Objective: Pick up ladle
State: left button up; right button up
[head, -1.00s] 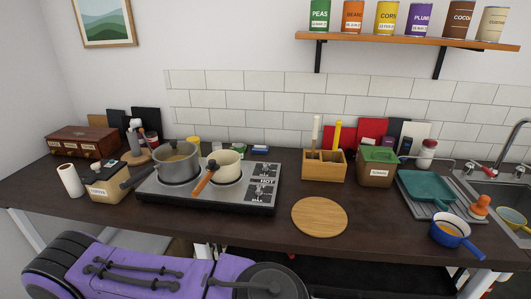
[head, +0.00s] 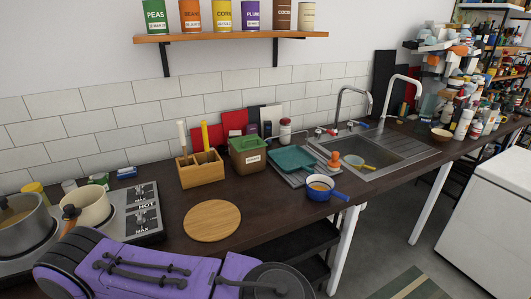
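I cannot identify a ladle with certainty. A small yellow item with a bowl-like end (head: 355,160) lies in the sink, too small to name surely. A wooden utensil holder (head: 203,172) on the counter has a white handle (head: 183,137) and a yellow handle (head: 205,135) standing in it; their lower ends are hidden. Neither of my grippers is in view. Part of my own purple and black body fills the lower left.
The counter bears a round wooden board (head: 212,220), a green-lidded box (head: 248,158), a teal tray (head: 293,159), a blue pan (head: 322,191) and an orange plunger-shaped item (head: 334,159). A grey pot (head: 22,228) and a cream pot (head: 88,209) stand on the hob at left.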

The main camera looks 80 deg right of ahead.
aim_at(204, 123)
jog(key=z, duration=2.6)
